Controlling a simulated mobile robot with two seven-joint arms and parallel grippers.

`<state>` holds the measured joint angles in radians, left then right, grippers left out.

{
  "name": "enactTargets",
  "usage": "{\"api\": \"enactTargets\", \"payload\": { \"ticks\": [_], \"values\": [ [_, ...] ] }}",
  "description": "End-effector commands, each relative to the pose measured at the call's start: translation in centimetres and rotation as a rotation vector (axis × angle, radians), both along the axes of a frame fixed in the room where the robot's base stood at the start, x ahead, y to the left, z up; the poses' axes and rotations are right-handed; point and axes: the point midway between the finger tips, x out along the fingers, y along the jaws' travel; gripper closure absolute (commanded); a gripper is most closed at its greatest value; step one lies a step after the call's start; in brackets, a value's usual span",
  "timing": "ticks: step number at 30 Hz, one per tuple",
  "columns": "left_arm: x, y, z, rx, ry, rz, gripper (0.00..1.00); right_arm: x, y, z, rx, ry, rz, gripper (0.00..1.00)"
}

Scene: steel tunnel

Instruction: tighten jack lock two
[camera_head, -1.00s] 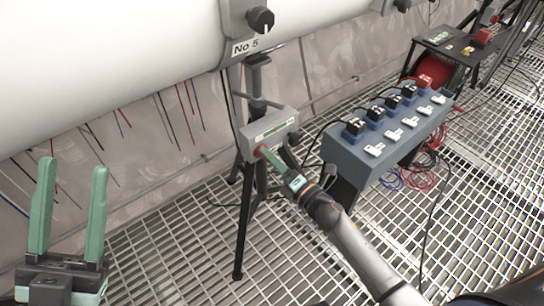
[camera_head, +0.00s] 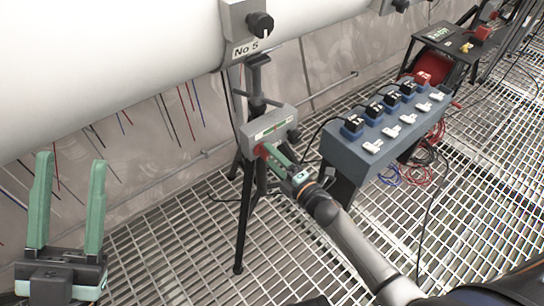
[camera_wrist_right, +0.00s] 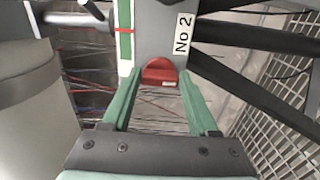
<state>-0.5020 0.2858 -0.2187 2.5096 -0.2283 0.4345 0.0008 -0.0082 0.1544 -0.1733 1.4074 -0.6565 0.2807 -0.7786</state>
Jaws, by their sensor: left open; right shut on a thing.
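A grey jack box (camera_head: 268,128) with a green-and-white level strip stands on a black tripod under the white pipe. Its red lock knob (camera_head: 259,150) sits low on the front, mostly covered by my right gripper (camera_head: 268,152). In the right wrist view the red knob (camera_wrist_right: 160,72) is between the tips of my green fingers (camera_wrist_right: 158,85), beside a "No 2" label (camera_wrist_right: 183,33). My right gripper is shut on the knob. My left gripper (camera_head: 70,165) is open and empty at the lower left, its fingers pointing up, away from the jack.
A blue bench (camera_head: 365,150) with several black and white plugs stands right of the tripod. A black tripod leg (camera_head: 243,225) reaches the grated floor (camera_head: 180,235). A "No 5" label (camera_head: 246,49) hangs on the pipe bracket. Cables (camera_head: 420,165) lie beyond the bench.

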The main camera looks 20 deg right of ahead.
Motion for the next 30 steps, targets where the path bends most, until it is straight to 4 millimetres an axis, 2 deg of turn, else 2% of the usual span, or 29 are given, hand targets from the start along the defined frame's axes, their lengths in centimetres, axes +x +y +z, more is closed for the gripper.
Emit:
{"api": "enactTargets", "payload": {
  "ticks": [6,7,14,23,26,30],
  "values": [
    [0.0,0.0,0.0,0.0,0.0,0.0,0.5,0.0,0.0,0.0,-0.001,0.001,-0.001,0.96],
    [0.0,0.0,0.0,0.0,0.0,0.0,0.5,0.0,0.0,0.0,-0.001,0.001,-0.001,0.37],
    [0.0,0.0,0.0,-0.001,0.0,0.001,0.5,0.0,0.0,0.0,-0.002,-0.001,-0.001,0.11],
    [0.0,0.0,0.1,-0.001,0.0,0.001,0.5,-0.2,-0.1,0.0,-0.002,0.0,0.0,0.1],
    [0.0,0.0,0.3,0.0,-0.001,0.0,0.5,-0.9,-0.4,0.0,-0.002,0.002,-0.001,0.1],
    [0.0,0.0,1.0,0.005,-0.005,0.004,0.5,-3.1,-1.1,0.1,-0.002,0.003,-0.001,0.1]
  ]
}}
